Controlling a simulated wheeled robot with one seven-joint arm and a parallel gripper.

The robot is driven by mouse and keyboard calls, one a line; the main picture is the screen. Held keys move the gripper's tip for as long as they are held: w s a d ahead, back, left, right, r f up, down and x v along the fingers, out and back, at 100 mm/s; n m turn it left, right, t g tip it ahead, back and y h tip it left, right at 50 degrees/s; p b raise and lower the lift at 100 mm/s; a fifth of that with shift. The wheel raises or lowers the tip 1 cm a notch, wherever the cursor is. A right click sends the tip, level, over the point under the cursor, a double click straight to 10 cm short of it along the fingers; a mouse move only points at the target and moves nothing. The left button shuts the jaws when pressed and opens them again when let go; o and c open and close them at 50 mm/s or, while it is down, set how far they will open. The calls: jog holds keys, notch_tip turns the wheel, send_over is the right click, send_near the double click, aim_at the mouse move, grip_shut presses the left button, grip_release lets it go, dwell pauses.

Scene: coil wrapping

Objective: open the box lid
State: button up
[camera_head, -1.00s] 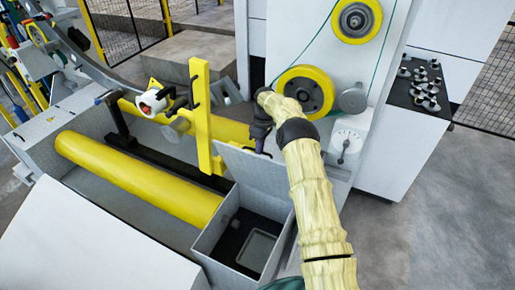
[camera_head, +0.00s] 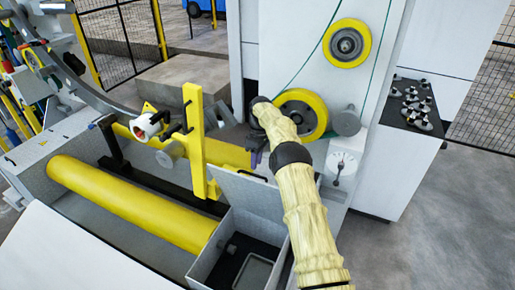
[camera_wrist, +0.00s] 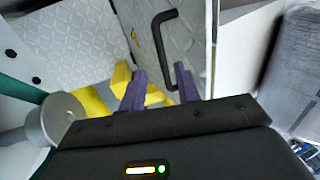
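The grey box (camera_head: 204,262) stands open, and its dark inside shows in the head view. Its lid (camera_head: 238,190) stands tilted up along the far side, with a black handle near its upper edge. In the wrist view the patterned lid (camera_wrist: 190,50) and its curved black handle (camera_wrist: 160,45) are close in front of my gripper. My gripper (camera_head: 255,158) is at the lid's upper edge. In the wrist view the two purple fingers of my gripper (camera_wrist: 160,72) are apart, with the handle's lower end showing between them. I cannot tell whether they touch it.
A yellow upright post (camera_head: 195,140) stands just left of the lid. A long yellow roller (camera_head: 130,203) lies left of the box. The machine's panel with yellow wheels (camera_head: 302,113) rises behind my arm. Grey floor (camera_head: 430,220) is clear at the right.

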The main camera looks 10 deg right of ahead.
jog(key=s+p+v, duration=0.1)
jog(key=p+v, duration=0.5)
jog(key=p, duration=0.2)
jog(key=shift+w, duration=0.4)
dwell(0.4)
